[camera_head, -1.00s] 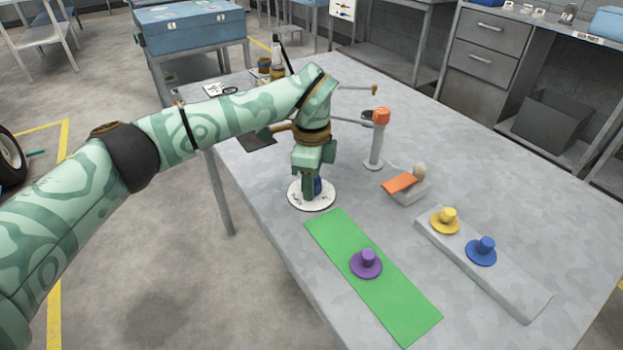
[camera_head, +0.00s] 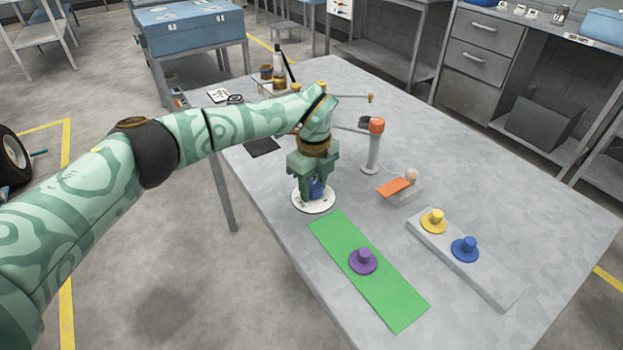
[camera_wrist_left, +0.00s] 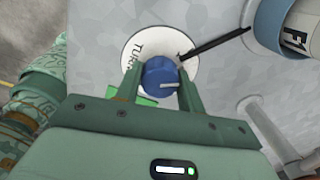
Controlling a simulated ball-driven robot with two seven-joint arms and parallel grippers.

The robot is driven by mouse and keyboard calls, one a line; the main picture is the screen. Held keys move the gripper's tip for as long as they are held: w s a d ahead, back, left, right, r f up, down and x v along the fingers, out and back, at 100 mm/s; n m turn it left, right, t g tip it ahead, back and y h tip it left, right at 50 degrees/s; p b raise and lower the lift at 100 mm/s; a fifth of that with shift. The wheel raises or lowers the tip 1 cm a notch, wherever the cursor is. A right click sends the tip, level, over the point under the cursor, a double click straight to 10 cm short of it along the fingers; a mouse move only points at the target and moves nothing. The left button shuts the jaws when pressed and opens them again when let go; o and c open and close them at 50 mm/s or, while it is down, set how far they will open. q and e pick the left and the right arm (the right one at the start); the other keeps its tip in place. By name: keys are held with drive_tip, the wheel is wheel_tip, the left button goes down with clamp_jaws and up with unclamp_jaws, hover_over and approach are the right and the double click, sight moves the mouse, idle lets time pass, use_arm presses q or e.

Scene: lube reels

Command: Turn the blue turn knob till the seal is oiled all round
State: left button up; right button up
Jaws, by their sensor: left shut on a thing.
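The blue turn knob (camera_head: 317,188) stands on a round white plate (camera_head: 313,204) near the left edge of the table. My left gripper (camera_head: 314,190) points down and is shut on the knob, one finger on each side. In the left wrist view the blue knob (camera_wrist_left: 160,78) shows a white mark on its face and sits between the two fingers. The white plate (camera_wrist_left: 141,50) carries the letters "TURN", partly hidden by a finger. I cannot make out the seal or any oil on it. My right gripper is not in view.
A green mat (camera_head: 395,298) with a purple knob-like piece (camera_head: 363,261) lies in front. A grey block (camera_head: 490,280) holds a yellow piece (camera_head: 433,221) and a blue piece (camera_head: 465,249). An orange-topped post (camera_head: 373,155) and an orange pedal (camera_head: 393,187) stand right of the gripper.

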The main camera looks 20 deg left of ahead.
use_arm(q)
drive_tip(key=m+p, duration=0.2)
drive_tip(key=m, duration=0.2)
drive_tip(key=shift+r+m, duration=0.15)
drive_tip(key=shift+m, duration=0.15)
drive_tip(key=m+p, duration=0.1)
drive_tip(key=m, duration=0.8)
drive_tip(key=shift+m, duration=1.9)
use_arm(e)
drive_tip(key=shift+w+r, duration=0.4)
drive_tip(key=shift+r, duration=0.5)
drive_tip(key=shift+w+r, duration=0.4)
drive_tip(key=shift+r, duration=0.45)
use_arm(q)
drive_tip(key=o, duration=1)
drive_tip(key=shift+c, duration=0.2)
